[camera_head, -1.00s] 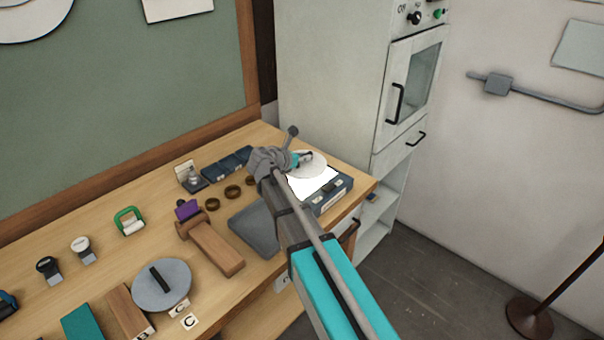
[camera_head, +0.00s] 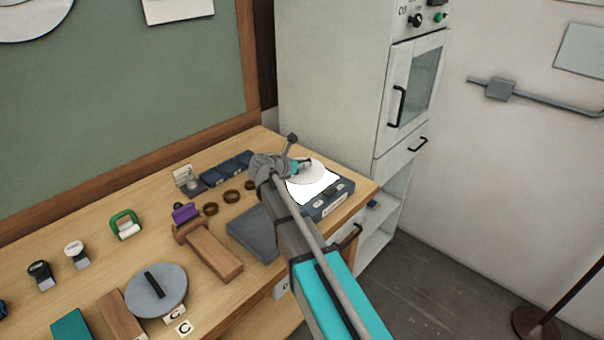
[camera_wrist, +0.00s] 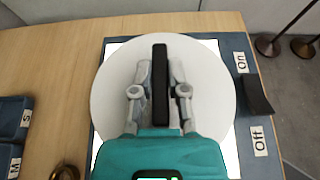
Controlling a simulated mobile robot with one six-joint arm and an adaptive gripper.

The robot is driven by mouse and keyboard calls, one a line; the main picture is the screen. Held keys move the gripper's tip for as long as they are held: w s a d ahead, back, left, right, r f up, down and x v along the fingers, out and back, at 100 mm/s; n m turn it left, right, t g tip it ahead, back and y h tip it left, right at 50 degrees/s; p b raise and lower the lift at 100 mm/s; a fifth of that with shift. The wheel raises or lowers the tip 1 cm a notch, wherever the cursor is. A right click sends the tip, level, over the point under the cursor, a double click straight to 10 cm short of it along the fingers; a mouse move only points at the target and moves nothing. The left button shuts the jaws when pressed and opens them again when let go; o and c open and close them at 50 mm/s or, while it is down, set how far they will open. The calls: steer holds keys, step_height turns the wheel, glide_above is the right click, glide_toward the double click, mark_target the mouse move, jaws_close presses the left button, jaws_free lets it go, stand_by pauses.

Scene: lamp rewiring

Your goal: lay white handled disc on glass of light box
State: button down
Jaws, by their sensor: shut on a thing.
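The white disc (camera_wrist: 205,97) with a black bar handle (camera_wrist: 160,75) lies over the lit glass of the light box in the wrist view. In the head view the white disc (camera_head: 313,171) shows partly behind my arm, above the far part of the glowing glass (camera_head: 312,190). My gripper (camera_wrist: 160,85) is shut on the black handle, one finger on each side. The light box (camera_head: 336,200) has a blue-grey frame. Whether the disc touches the glass or hovers just above it, I cannot tell. The disc covers most of the glass in the wrist view.
On and Off labels and a dark switch (camera_wrist: 256,95) are on the box's right side. A grey disc with a black handle (camera_head: 156,290), a wooden mallet-like tool (camera_head: 214,253), a grey slab (camera_head: 252,233) and brown rings (camera_head: 232,196) lie left on the bench. A tall cabinet (camera_head: 330,80) stands behind.

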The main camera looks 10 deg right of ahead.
mark_target(303, 170)
steer(key=shift+f+b, duration=1.3)
steer(key=shift+f, duration=0.25)
steer(key=shift+f, duration=0.15)
steer(key=c, duration=0.6)
jaws_free()
steer(key=shift+c, duration=0.2)
steer(key=shift+r, duration=0.25)
steer(key=p+v, duration=0.4)
steer(key=v, duration=0.8)
steer(key=shift+p, duration=0.35)
steer(key=shift+s, duration=0.1)
